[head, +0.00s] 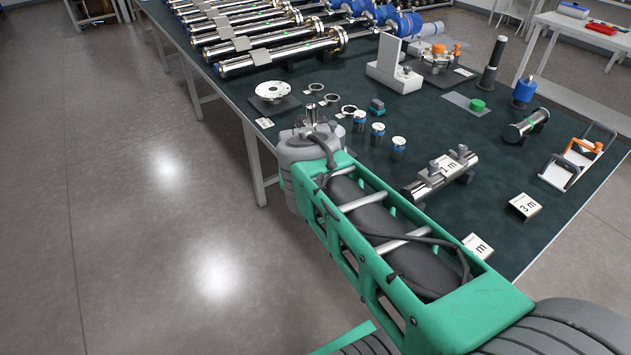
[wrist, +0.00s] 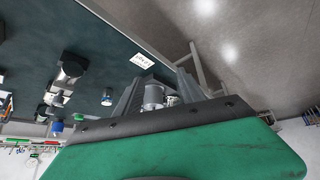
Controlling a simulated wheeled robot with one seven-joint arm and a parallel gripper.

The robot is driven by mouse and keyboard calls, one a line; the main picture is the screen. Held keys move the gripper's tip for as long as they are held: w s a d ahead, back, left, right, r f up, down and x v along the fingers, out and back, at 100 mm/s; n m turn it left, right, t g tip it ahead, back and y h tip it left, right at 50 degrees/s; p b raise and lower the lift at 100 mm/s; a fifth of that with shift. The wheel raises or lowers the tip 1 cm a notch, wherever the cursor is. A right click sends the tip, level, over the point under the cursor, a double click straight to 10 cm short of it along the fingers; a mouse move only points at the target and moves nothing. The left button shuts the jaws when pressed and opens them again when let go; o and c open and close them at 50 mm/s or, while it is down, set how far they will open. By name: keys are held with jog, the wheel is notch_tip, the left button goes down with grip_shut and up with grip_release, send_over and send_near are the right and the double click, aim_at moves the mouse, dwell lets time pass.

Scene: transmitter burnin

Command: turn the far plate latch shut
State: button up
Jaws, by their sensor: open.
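A dark plate carrying a round metal flange with orange parts (head: 438,57) stands at the far side of the table in the head view. The orange parts may be its latches; they are too small to tell open from shut. My gripper (wrist: 155,85) is open, its two dark fingers apart in the wrist view. A silver cylindrical shape shows between them; I cannot tell whether it is part of my gripper. In the head view my gripper is over the table's near left edge, well short of the flange plate, with its fingers largely hidden.
A white L-shaped block (head: 393,68) stands just left of the flange plate. Several blue-banded cylinders (head: 378,133) and a metal cylinder on a stand (head: 442,172) stand nearer. A white frame with orange and grey handles (head: 581,152) is at right. Long metal tubes fill the far left.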

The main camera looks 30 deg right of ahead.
jog(key=m+g+h+b, duration=0.2)
jog(key=m+h+b, duration=0.8)
jog(key=h+b, duration=0.25)
send_near(430, 170)
jog(key=shift+y, duration=0.25)
jog(key=w+d+f, duration=0.1)
jog(key=d, duration=0.1)
jog(key=w+d+f, duration=0.1)
jog(key=w+d, duration=0.1)
jog(key=shift+w+f, duration=0.25)
jog(key=shift+f, duration=0.15)
jog(key=d+h, duration=0.1)
jog(key=s+d+r+m+h+b, duration=0.1)
jog(key=shift+s+d+r, duration=0.25)
jog(key=shift+s+d, duration=0.05)
jog(key=shift+s, duration=0.05)
jog(key=x, duration=0.7)
jog(key=shift+d+r+p, duration=0.35)
jog(key=shift+p, duration=0.05)
grip_shut()
